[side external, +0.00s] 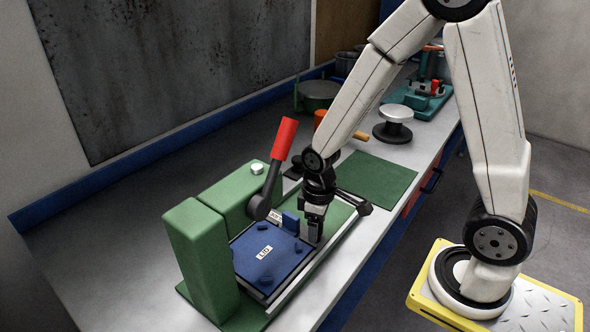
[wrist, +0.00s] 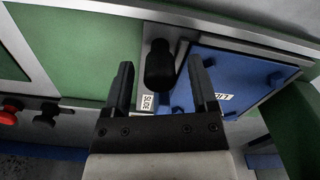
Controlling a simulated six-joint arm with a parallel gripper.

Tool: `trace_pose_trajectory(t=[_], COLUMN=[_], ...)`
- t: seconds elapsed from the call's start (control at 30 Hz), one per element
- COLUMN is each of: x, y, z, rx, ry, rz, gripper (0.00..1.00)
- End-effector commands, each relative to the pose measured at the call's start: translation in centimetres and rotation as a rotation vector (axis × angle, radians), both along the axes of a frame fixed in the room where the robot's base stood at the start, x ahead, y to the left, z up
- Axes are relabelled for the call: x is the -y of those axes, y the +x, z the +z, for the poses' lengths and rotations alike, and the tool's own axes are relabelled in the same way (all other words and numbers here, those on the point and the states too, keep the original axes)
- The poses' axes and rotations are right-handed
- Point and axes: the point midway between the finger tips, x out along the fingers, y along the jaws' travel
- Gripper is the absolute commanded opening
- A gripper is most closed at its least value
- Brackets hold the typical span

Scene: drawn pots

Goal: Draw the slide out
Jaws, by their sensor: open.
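The slide (wrist: 148,36) is a grey plate with a small white "SLIDE" label (wrist: 148,102) in the wrist view. A black knob (wrist: 160,68) stands up on it. My gripper (wrist: 161,62) is open, with one finger on each side of the knob; I cannot tell whether either finger touches it. The blue plate also shows in the wrist view (wrist: 228,80).
A green press body (side external: 200,255) stands left of the blue plate, with a red-handled lever (side external: 284,138) rising over it. A green mat (side external: 372,185) lies clear on the bench. A grey round-topped piece (side external: 394,120) and a teal fixture (side external: 425,98) stand further back.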

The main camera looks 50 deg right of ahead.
Motion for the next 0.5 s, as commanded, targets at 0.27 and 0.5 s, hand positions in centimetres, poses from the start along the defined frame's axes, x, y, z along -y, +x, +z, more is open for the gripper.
trace_pose_trajectory(t=[0.27, 0.5], x=[0.00, 0.00], y=[0.00, 0.00], z=[-0.35, -0.33], rx=[0.001, 0.001], ry=[0.000, 0.000], rz=[0.000, 0.000], gripper=[0.75, 0.36])
